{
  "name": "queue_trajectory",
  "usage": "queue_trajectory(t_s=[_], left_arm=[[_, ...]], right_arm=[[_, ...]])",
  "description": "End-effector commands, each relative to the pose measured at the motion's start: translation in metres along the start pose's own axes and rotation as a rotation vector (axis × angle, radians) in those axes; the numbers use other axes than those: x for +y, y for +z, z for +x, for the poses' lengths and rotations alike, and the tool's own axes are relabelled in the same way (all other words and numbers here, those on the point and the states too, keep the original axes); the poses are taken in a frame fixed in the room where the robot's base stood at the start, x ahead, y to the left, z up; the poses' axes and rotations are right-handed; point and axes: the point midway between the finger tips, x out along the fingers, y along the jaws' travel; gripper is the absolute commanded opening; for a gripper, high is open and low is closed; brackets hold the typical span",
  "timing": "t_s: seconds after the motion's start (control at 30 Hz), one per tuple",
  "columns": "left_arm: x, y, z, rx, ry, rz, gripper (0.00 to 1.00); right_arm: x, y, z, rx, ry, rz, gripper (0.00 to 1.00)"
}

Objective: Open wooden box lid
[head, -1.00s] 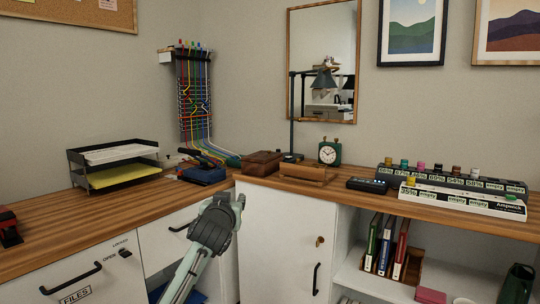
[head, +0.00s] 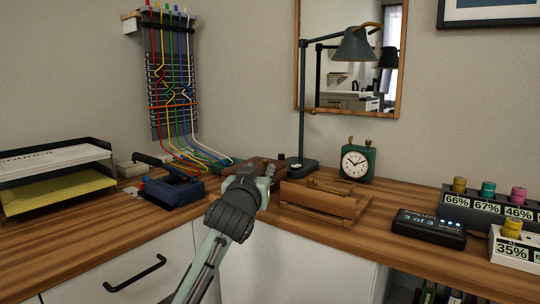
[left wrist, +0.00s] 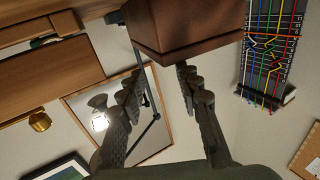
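A reddish-brown box (head: 277,161) stands at the desk corner, partly hidden behind my left gripper (head: 262,178) in the head view. In the left wrist view the brown box (left wrist: 185,25) shows at the top, just beyond my left fingertips (left wrist: 160,75). The fingers are spread and nothing is between them. Whether they touch the box I cannot tell. The box looks closed. A lighter wooden piece (head: 325,205) with a raised back sits to the right of it. My right gripper is not in view.
A blue-black device (head: 172,188) and a paper tray (head: 58,180) stand to the left. A desk lamp (head: 303,120), green clock (head: 357,162) and black display (head: 430,226) stand to the right. Coloured cables (head: 180,125) hang behind. The left desktop front is clear.

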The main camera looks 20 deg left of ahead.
Motion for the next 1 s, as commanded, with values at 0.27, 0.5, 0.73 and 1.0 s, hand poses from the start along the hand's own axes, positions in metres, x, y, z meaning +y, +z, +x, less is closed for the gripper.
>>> queue_trajectory(t_s=[0.27, 0.5, 0.73, 1.0], left_arm=[[0.0, -0.001, 0.015, 0.001, 0.0, 0.001, 0.34], [0.0, 0.0, 0.055, 0.0, 0.0, 0.001, 0.34], [0.0, 0.0, 0.076, -0.001, 0.0, 0.001, 0.34], [0.0, 0.0, 0.078, 0.0, 0.001, 0.0, 0.34]], right_arm=[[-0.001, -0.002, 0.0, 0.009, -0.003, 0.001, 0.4], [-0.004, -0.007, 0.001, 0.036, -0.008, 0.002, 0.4], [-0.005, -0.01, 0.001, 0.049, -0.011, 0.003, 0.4], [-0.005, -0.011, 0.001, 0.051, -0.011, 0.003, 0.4]])
